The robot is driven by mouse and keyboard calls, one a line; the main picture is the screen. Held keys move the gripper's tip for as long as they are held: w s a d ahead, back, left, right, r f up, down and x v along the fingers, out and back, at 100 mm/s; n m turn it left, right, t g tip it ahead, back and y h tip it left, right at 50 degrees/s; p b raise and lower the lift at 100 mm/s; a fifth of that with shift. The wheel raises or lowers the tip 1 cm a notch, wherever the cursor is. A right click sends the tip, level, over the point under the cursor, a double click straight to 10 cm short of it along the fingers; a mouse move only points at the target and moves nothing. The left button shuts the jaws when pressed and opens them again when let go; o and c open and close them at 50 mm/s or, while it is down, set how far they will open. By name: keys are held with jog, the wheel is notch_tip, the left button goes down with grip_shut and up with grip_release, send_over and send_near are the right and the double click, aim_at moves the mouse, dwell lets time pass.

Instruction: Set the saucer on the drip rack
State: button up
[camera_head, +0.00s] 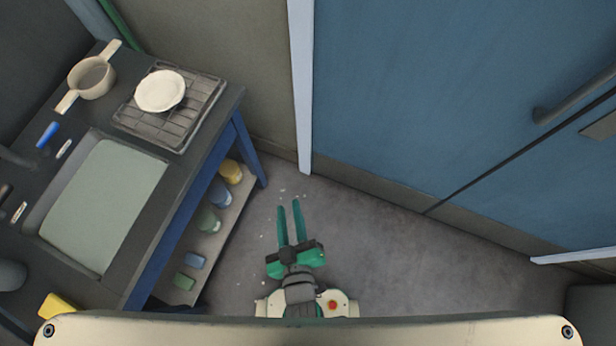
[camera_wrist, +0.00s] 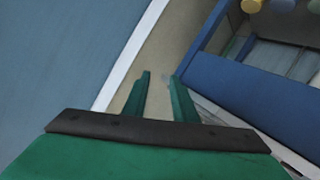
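The saucer (camera_head: 160,91) is a white round dish in the head view. It lies on the drip rack (camera_head: 201,101), a dark wire rack with a tray at the far right corner of the counter. My gripper (camera_head: 289,203) is over the floor, right of the counter and well apart from the saucer. Its two green fingers stand a small gap apart with nothing between them. The wrist view also shows my gripper (camera_wrist: 159,78) open and empty. The saucer and rack do not show in the wrist view.
The dark counter (camera_head: 150,255) holds a sink (camera_head: 105,205), a two-handled pot (camera_head: 91,78) and a yellow sponge-like block (camera_head: 58,306). A low shelf under it holds several cups (camera_head: 220,192). Blue cabinet doors (camera_head: 430,90) stand at right. Floor (camera_head: 400,255) between is clear.

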jog(key=s+d+r+m+t+h, duration=0.1)
jog(key=s+d+r+m+h, duration=0.1)
jog(key=s+m, duration=0.4)
jog(key=s+d+r, duration=0.1)
jog(key=s+d, duration=0.1)
jog(key=shift+s+d+m, duration=0.35)
jog(key=shift+s+m, duration=0.05)
jog(key=shift+a+r, duration=0.1)
